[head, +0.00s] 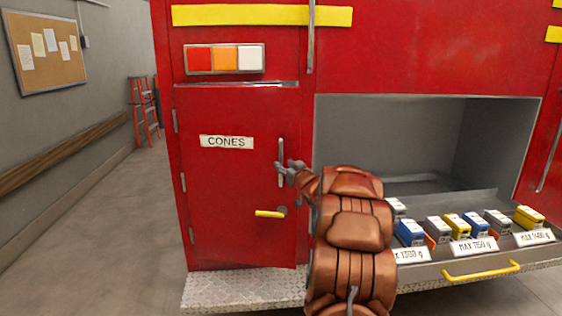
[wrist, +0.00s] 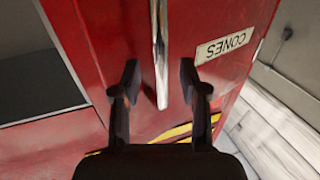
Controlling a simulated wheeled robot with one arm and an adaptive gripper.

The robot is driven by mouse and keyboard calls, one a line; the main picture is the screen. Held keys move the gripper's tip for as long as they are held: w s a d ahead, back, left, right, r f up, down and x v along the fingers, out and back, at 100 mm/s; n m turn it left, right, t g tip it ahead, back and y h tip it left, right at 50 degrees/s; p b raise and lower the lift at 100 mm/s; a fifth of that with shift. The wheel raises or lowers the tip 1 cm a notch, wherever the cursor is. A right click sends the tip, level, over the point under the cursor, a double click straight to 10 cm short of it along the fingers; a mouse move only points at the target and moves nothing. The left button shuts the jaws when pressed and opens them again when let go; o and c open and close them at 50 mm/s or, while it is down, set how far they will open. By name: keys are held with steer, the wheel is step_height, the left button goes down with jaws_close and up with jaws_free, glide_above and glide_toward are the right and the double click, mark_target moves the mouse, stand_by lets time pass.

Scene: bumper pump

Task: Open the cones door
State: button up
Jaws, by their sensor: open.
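The red cones door (head: 225,185) is on the left of the red vehicle body, with a white CONES label (head: 227,142) and hinges on its left edge. It looks shut or nearly shut. A vertical silver handle (head: 281,150) is near its right edge, with a yellow lever (head: 269,213) below. My gripper (head: 289,167) is at the silver handle. In the wrist view my gripper (wrist: 159,78) is open, and the silver handle (wrist: 160,45) runs between its fingers, with a gap on both sides. The label appears upside down there (wrist: 225,45).
Right of the door is an open grey compartment (head: 385,135) with a pulled-out drawer (head: 430,273) holding several small boxes. A diamond-plate step (head: 240,292) runs below the door. The floor (head: 110,230) to the left is clear; a red ladder (head: 144,110) stands further back.

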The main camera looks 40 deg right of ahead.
mark_target(282, 163)
steer(key=shift+p+x, duration=0.45)
steer(key=shift+x, duration=1.5)
jaws_close()
